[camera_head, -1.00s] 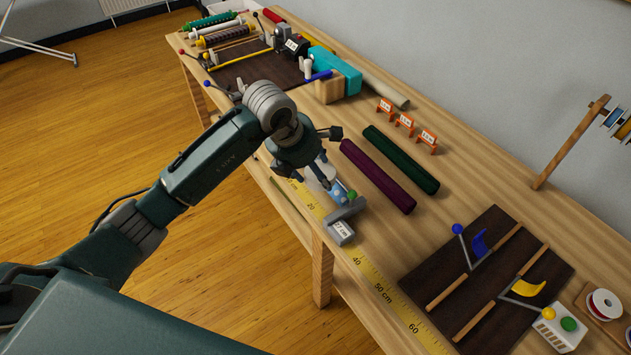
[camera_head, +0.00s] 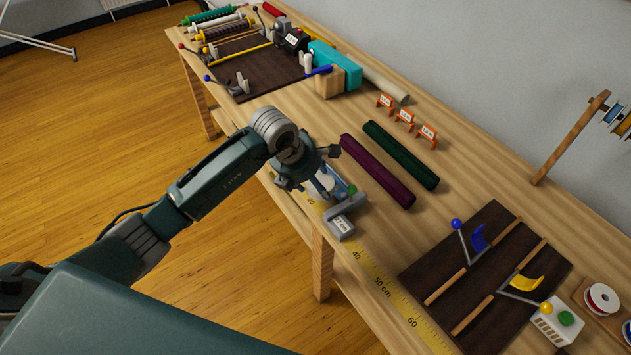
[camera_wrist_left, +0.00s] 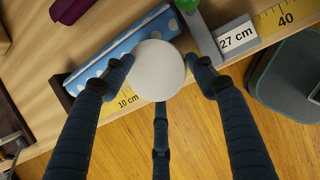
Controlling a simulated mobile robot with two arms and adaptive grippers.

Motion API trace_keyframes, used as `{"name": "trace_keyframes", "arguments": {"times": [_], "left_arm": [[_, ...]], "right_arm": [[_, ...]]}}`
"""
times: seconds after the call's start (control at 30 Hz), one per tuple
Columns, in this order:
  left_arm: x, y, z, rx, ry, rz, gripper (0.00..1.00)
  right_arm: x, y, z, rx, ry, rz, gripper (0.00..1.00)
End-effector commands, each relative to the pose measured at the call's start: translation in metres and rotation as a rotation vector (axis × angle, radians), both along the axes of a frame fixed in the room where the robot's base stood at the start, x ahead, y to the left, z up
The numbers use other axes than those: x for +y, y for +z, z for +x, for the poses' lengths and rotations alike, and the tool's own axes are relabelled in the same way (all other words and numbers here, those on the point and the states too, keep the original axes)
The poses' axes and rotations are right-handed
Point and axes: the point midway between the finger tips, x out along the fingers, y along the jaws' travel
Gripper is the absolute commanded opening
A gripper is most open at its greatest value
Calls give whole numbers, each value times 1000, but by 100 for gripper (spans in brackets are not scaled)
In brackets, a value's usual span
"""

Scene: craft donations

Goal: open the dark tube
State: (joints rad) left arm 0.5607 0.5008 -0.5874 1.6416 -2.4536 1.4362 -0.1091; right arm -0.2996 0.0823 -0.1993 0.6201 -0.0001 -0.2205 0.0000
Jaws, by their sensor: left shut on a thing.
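Two dark rolls lie side by side on the table in the head view, a dark purple one (camera_head: 378,172) and a dark green one (camera_head: 401,156). I cannot tell which is the dark tube. My left gripper (camera_head: 320,187) is over the front edge of the table, left of them and apart from both. In the left wrist view my left gripper (camera_wrist_left: 161,78) is shut on a white round thing (camera_wrist_left: 158,70). This hides part of a blue dotted roll (camera_wrist_left: 112,58) beneath it. My right gripper is not in view.
A grey stop (camera_head: 341,226) marked 27 cm stands on a yellow measuring tape (camera_head: 383,292) along the front edge. Orange number signs (camera_head: 405,120) stand behind the rolls. A dark board (camera_head: 488,265) with levers lies right. A teal box (camera_head: 335,65) stands at the back.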

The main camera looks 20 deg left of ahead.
Motion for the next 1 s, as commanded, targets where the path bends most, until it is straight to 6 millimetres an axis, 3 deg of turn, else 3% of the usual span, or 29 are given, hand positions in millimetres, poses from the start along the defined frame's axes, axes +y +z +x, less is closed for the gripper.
{"name": "trace_keyframes", "arguments": {"times": [0.23, 0.27, 0.33, 0.37, 0.73, 0.83, 1.0], "left_arm": [[0, -4, 0, -1, 0, 0, 26], [0, -4, 0, -1, 0, -1, 61], [0, -4, 0, -1, 0, -1, 75], [0, -4, 0, -1, 0, -1, 77], [-1, 1, 0, 0, 0, -2, 77], [-1, 13, 0, 1, 1, -4, 77], [8, 40, -11, -8, -1, 2, 77]], "right_arm": [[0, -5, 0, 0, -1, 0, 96], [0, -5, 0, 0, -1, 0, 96], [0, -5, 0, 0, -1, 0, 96], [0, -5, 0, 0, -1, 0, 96], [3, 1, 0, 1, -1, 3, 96], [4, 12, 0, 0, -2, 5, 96], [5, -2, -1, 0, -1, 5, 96]]}}
